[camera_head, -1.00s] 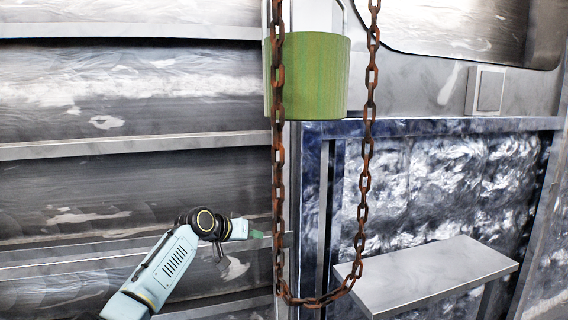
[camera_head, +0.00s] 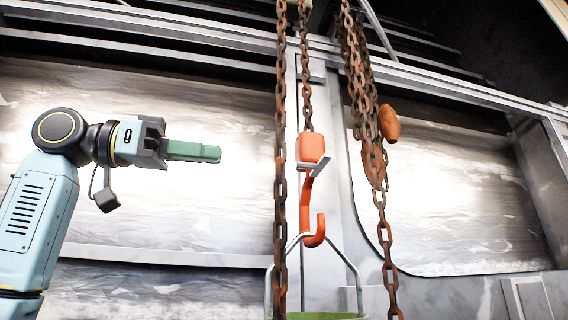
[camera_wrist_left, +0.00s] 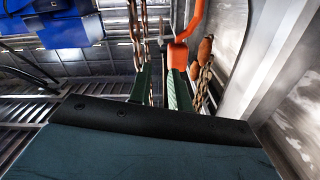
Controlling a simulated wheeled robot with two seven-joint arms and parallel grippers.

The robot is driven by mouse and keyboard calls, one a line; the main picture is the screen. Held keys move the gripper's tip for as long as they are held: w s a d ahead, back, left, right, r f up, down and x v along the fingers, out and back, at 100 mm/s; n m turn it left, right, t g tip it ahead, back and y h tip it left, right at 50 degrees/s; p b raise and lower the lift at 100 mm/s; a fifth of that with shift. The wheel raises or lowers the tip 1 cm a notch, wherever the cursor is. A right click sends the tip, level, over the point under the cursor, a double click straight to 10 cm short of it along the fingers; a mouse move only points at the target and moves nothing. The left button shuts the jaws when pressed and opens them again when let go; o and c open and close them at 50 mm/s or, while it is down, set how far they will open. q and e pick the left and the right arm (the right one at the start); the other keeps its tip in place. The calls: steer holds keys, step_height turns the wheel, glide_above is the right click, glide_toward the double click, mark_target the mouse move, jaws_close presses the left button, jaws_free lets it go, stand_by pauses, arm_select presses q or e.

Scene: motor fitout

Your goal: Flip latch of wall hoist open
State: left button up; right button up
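The wall hoist's orange hook (camera_head: 306,200) hangs from a rusty chain in the middle of the head view, under an orange block (camera_head: 310,147). A wire handle (camera_head: 340,252) passes by the hook's bend, above a green bucket (camera_head: 325,316). My left gripper (camera_head: 205,152) is left of the hook, apart from it, its green fingers pointing right. In the left wrist view its fingers (camera_wrist_left: 160,85) stand apart and empty; the hook (camera_wrist_left: 190,25) shows above them. My right gripper is out of view.
A rusty chain (camera_head: 281,120) hangs between my left gripper and the hook in the picture. More chains (camera_head: 375,160) and an orange-brown knob (camera_head: 389,122) hang to the right. A blue box (camera_wrist_left: 70,30) shows upper left in the wrist view.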

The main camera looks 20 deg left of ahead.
mark_target(296, 165)
arm_select(q)
steer(key=p+x, duration=0.2)
steer(key=x, duration=1)
steer(key=shift+w+d+p, duration=0.2)
steer(key=shift+w+p, duration=0.05)
steer(key=shift+p, duration=0.05)
steer(key=shift+c, duration=0.3)
jaws_close()
